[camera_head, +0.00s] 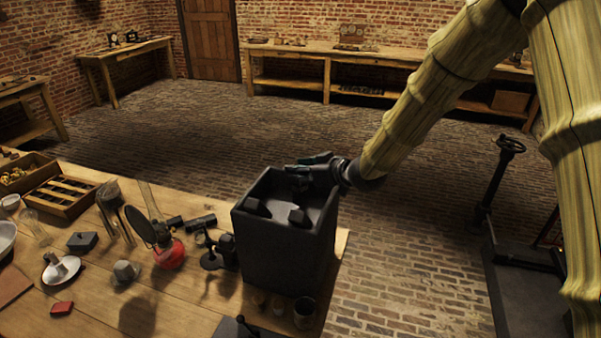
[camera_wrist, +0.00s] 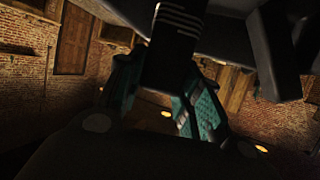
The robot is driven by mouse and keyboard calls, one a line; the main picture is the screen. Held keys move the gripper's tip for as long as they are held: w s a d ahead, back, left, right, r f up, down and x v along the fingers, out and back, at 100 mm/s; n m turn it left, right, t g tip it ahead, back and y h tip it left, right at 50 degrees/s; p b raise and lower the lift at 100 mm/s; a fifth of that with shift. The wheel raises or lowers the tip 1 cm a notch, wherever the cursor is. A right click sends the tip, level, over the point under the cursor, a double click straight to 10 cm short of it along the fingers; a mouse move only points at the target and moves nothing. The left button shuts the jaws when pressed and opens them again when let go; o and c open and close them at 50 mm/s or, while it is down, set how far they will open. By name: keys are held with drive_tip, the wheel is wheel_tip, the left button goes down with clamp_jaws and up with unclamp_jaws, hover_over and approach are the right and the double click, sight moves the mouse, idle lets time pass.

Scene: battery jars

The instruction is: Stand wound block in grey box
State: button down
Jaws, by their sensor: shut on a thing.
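The tall dark grey box (camera_head: 284,248) stands at the right end of the wooden table in the head view. Two dark blocky shapes (camera_head: 299,217) show inside its open top. My gripper (camera_head: 305,170) is at the back right of the box's opening. In the wrist view my gripper (camera_wrist: 168,88) has its teal fingers on both sides of a dark upright piece with thin pale bands (camera_wrist: 177,24), which looks like the wound block. The gripper is shut on it. The block's far end is out of frame, and the gripper hides it in the head view.
A red lamp (camera_head: 169,254) with a round dark disc and a small black stand (camera_head: 212,258) are left of the box. Small jars (camera_head: 304,313) stand close in front of it. A wooden tray (camera_head: 62,194) lies far left. Brick floor is open beyond the table.

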drive_tip(key=shift+w+f, duration=0.35)
drive_tip(key=shift+f, duration=0.55)
drive_tip(key=shift+s+r, duration=0.15)
drive_tip(key=shift+s, duration=0.1)
drive_tip(key=c, duration=1)
unclamp_jaws()
drive_tip(key=shift+w+f, duration=0.15)
drive_tip(key=shift+f, duration=0.1)
drive_tip(key=shift+o, duration=0.2)
drive_tip(key=shift+r, duration=0.1)
drive_tip(key=shift+r, duration=0.1)
drive_tip(key=b+v, duration=0.3)
drive_tip(key=v, duration=0.9)
drive_tip(key=shift+r, duration=0.1)
